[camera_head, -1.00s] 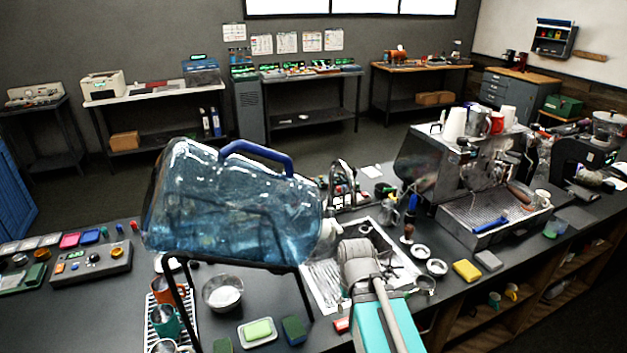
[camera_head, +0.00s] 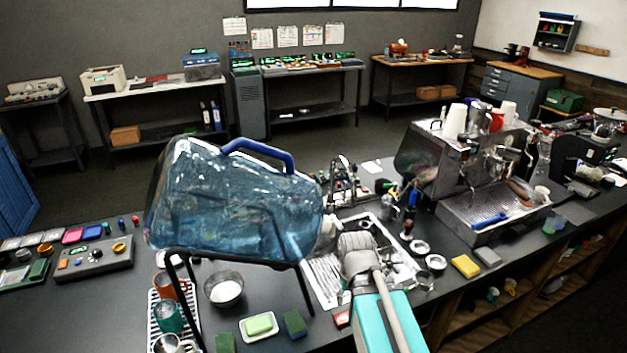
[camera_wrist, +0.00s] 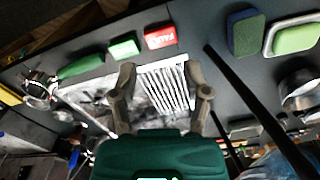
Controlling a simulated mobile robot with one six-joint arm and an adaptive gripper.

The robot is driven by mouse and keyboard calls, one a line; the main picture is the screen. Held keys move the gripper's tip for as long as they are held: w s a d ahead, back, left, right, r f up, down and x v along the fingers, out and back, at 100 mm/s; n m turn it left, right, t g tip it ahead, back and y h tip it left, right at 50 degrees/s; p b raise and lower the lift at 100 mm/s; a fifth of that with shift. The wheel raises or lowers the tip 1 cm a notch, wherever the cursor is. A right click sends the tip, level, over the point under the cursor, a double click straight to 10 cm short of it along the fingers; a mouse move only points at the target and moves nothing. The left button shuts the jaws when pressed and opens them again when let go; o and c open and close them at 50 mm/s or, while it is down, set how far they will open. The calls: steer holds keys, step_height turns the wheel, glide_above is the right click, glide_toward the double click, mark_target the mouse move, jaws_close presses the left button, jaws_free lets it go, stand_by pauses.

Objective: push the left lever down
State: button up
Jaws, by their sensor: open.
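I cannot make out a left lever clearly in either view. The silver espresso machine (camera_head: 425,150) stands on the counter right of centre, its small front parts too fine to tell apart. A chrome tap (camera_head: 335,180) stands behind the sink tray (camera_head: 322,282). My gripper (camera_wrist: 163,92) shows in the wrist view with its two fingers spread apart and nothing between them. Behind the fingers lies a white ribbed surface (camera_wrist: 172,85).
A large blue water jug (camera_head: 230,205) lies on a black stand left of my arm. A yellow sponge (camera_head: 465,266), a metal bowl (camera_head: 223,288) and a grey control box (camera_head: 93,257) sit on the counter. A red labelled block (camera_wrist: 160,36) lies near my fingers.

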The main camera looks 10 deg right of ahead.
steer(key=shift+f+b, duration=0.35)
steer(key=c, duration=0.4)
step_height(320, 180, down, 4)
steer(key=b, duration=0.4)
steer(key=shift+s+f, duration=0.15)
steer(key=shift+f, duration=0.05)
jaws_close()
steer(key=shift+a, duration=0.15)
